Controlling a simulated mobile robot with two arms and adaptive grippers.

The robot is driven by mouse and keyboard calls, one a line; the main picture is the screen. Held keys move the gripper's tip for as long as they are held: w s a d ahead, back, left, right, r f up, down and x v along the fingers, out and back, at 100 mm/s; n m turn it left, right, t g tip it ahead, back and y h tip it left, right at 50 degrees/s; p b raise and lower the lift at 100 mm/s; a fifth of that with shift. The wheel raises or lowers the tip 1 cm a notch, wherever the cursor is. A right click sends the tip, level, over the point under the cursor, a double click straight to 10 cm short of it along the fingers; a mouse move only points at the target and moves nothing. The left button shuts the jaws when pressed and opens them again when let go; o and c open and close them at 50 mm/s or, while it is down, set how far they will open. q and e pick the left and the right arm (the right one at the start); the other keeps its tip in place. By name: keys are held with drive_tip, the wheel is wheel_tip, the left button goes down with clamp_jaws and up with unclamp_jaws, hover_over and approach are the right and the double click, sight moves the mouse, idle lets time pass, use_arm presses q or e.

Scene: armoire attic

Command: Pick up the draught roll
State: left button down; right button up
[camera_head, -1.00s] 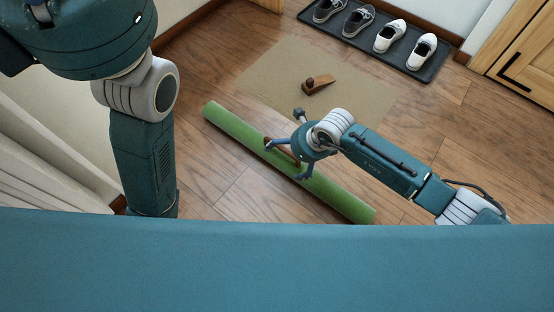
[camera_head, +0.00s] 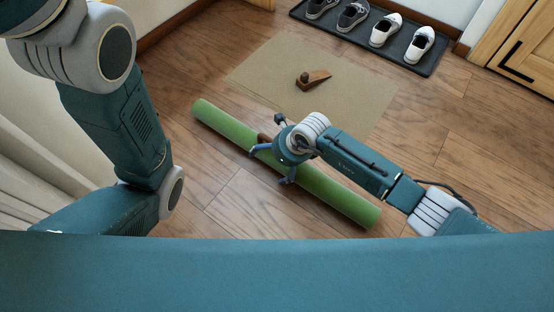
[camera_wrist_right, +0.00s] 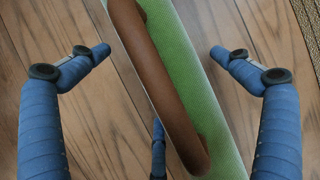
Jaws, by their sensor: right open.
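The draught roll (camera_head: 336,194) is a long green roll lying diagonally on the wooden floor, with a brown handle on it. In the right wrist view the roll (camera_wrist_right: 182,50) runs from top to lower right, and its brown handle (camera_wrist_right: 163,75) lies along it. My right gripper (camera_head: 270,166) is over the roll near its middle. It is open, and its blue fingers (camera_wrist_right: 160,58) stand apart on both sides of the roll and handle, touching neither in the wrist view. The gripper's body hides part of the handle in the head view. My left gripper does not show.
A beige mat (camera_head: 268,65) lies beyond the roll with a brown wooden wedge (camera_head: 313,79) on it. A dark shoe tray (camera_head: 437,55) with shoes stands at the back. A wooden cabinet (camera_head: 525,50) is at the upper right. Bare floor lies to the right.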

drive_tip(key=c, duration=1.9)
drive_tip(key=shift+w+r, duration=0.1)
drive_tip(key=shift+r, duration=0.1)
drive_tip(key=shift+c, duration=0.6)
drive_tip(key=shift+r, duration=0.1)
